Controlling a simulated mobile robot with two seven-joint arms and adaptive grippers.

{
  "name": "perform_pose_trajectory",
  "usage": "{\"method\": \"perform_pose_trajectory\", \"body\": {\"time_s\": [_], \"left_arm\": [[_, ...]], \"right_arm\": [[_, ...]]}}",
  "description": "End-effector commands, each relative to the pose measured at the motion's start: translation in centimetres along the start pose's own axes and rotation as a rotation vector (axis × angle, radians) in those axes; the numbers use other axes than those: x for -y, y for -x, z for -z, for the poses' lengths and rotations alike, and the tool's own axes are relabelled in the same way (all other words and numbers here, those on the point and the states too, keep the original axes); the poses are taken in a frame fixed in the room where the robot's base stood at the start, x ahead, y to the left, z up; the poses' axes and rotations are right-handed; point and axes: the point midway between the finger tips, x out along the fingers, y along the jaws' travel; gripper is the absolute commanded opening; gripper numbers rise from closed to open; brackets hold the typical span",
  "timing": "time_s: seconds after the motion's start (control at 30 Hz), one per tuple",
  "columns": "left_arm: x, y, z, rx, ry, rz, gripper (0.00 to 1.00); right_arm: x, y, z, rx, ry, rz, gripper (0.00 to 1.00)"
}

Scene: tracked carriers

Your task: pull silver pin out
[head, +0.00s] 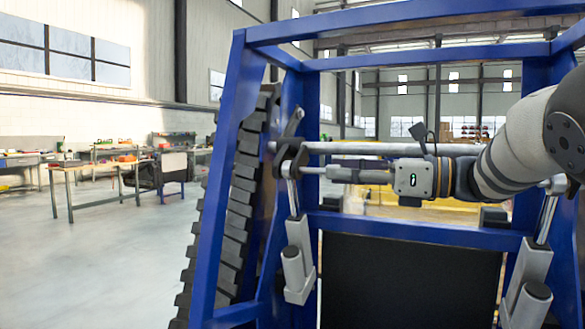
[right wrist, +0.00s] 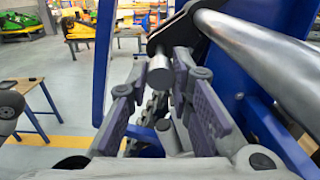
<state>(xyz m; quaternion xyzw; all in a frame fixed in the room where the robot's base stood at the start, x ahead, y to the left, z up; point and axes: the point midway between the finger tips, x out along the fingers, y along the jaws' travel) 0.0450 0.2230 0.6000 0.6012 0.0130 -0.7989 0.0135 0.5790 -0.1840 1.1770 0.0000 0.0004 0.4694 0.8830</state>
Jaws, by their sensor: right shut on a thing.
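The silver pin (head: 312,170) is a short bright rod at the dark bracket (head: 287,160) on the left of the blue frame. In the right wrist view the round end of the pin (right wrist: 160,74) shows between the finger pads, with the dark bracket (right wrist: 172,32) behind it. My right gripper (head: 338,174) reaches in from the right, level and pointing left, and is shut on the pin; it also shows in the right wrist view (right wrist: 162,88). The pin's far part is hidden at the bracket. My left gripper is not in view.
A thick silver bar (head: 380,148) runs across just above my right gripper. The blue frame (head: 225,180) surrounds the area, with a black track (head: 235,190) at left and a grey cylinder (head: 297,265) below. Tables (head: 100,170) stand far left, beyond open floor.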

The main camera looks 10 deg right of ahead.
Motion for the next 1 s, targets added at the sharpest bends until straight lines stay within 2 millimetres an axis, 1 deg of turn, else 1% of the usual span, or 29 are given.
{"method": "perform_pose_trajectory", "body": {"time_s": [0.63,1.0], "left_arm": [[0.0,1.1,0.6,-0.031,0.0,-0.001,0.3],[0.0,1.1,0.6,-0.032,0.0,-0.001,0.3]], "right_arm": [[0.0,3.0,-0.2,0.001,0.002,0.001,0.0],[0.0,3.2,0.0,0.001,0.001,0.0,0.0]]}}
